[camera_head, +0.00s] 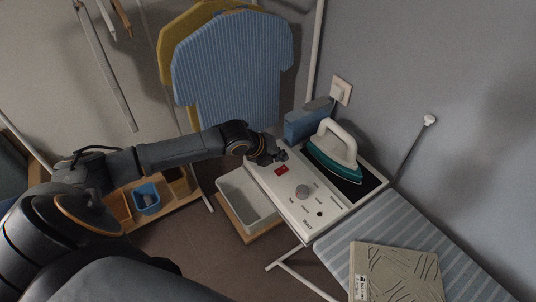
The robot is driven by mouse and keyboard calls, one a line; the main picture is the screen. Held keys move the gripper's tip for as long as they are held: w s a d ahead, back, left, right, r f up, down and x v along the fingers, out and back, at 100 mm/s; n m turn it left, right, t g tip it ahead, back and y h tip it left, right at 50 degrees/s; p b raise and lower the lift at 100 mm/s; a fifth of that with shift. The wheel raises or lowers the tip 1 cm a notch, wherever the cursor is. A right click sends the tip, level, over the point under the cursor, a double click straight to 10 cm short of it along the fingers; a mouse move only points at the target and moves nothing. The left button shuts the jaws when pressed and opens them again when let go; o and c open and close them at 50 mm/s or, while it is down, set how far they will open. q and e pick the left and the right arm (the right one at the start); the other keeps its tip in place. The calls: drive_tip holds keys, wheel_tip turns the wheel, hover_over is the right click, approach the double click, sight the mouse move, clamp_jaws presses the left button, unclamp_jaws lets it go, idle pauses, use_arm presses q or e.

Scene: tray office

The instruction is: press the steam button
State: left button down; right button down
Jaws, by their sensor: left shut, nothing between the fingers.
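The white control panel (297,207) of an ironing station carries a red switch (281,170), a grey round knob (303,191), a small dark round control (320,213) and several small labels. The labels are too small to read, so I cannot tell which control is the steam button. My left gripper (281,157) is shut and empty at the panel's far left end, just beyond the red switch. I cannot tell whether it touches the panel, and it hides part of that end. My right gripper is not in view.
A teal and white iron (336,153) stands right of the panel, by a blue-grey box (308,122). A striped ironing board (436,238) with a beige patterned box (398,272) is at the lower right. A white bin (247,201) stands below left. A blue shirt (232,73) hangs behind.

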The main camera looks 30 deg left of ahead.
use_arm(q)
drive_tip(key=w+a+r+m, duration=0.1)
drive_tip(key=w+a+r, duration=0.1)
drive_tip(key=a, duration=0.2)
drive_tip(key=w+a+r+m+t, duration=0.1)
drive_tip(key=a+r, duration=0.1)
drive_tip(key=a, duration=0.1)
drive_tip(key=shift+w+a+r+y, duration=0.25)
drive_tip(key=shift+w+a+y, duration=0.15)
drive_tip(key=shift+f, duration=0.15)
wheel_tip(320, 180, down, 6)
drive_tip(key=b, duration=0.7)
drive_tip(key=shift+f, duration=0.2)
drive_tip(key=shift+f+b, duration=0.5)
drive_tip(key=shift+f, duration=0.6)
drive_tip(key=shift+f, duration=0.4)
